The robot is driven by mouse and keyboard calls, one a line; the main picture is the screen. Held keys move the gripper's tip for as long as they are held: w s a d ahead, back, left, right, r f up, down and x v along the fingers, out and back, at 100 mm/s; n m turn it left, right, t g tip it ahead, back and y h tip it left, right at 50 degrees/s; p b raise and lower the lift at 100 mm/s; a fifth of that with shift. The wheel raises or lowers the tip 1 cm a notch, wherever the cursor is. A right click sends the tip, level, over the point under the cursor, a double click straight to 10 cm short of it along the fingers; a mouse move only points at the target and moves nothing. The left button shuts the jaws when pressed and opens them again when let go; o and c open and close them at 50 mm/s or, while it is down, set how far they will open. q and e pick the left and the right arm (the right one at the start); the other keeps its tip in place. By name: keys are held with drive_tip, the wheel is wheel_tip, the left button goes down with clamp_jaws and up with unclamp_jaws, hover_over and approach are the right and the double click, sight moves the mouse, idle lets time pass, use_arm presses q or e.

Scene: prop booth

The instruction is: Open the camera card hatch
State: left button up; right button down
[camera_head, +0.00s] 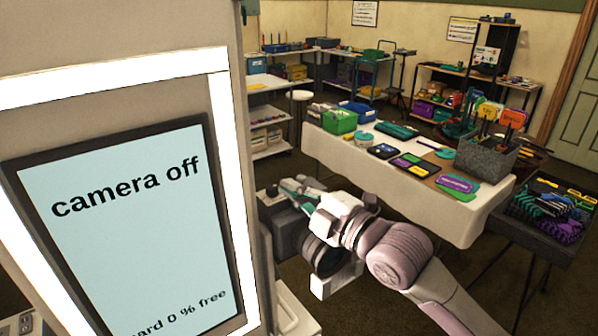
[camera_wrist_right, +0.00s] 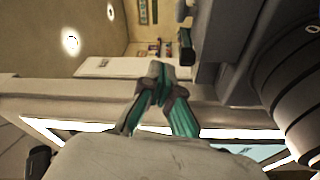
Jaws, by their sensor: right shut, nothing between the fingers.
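The photo booth's screen (camera_head: 135,225) reads "camera off" with a line below ending in "0 % free". A dark grey box-like body (camera_head: 288,226) stands beside the booth's right side; it looks like the camera. In the wrist view a grey body (camera_wrist_right: 228,65) and a dark ringed cylinder (camera_wrist_right: 298,92) show at the right. I cannot make out the card hatch for certain. My right gripper (camera_head: 291,186) is by the top of the grey body in the head view. Its teal-sided fingers (camera_wrist_right: 158,83) are together and empty. I cannot tell whether they touch anything. My left gripper is out of view.
The booth's lit white frame (camera_head: 232,180) fills the left. Behind my right arm, a white-clothed table (camera_head: 405,185) holds several props, and a dark stand (camera_head: 543,238) holds more. Shelves line the back wall. Dark floor shows between table and booth.

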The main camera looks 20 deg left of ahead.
drive_tip(key=p+x, duration=0.1)
drive_tip(key=x, duration=0.3)
drive_tip(key=shift+s+r, duration=0.1)
drive_tip(key=shift+r, duration=0.05)
drive_tip(key=w+d, duration=0.1)
drive_tip(key=w+d+f+p, duration=0.1)
drive_tip(key=d, duration=0.1)
drive_tip(key=shift+w+d+f+p, duration=0.15)
drive_tip(key=shift+f+p, duration=0.05)
drive_tip(key=shift+p, duration=0.1)
drive_tip(key=shift+w+d, duration=0.1)
drive_tip(key=shift+a+f, duration=0.1)
drive_tip(key=shift+a, duration=0.15)
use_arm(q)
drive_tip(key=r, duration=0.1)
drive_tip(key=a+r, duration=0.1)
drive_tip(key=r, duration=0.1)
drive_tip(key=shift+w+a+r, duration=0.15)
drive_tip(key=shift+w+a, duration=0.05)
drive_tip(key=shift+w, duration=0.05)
use_arm(e)
drive_tip(key=shift+d, duration=0.1)
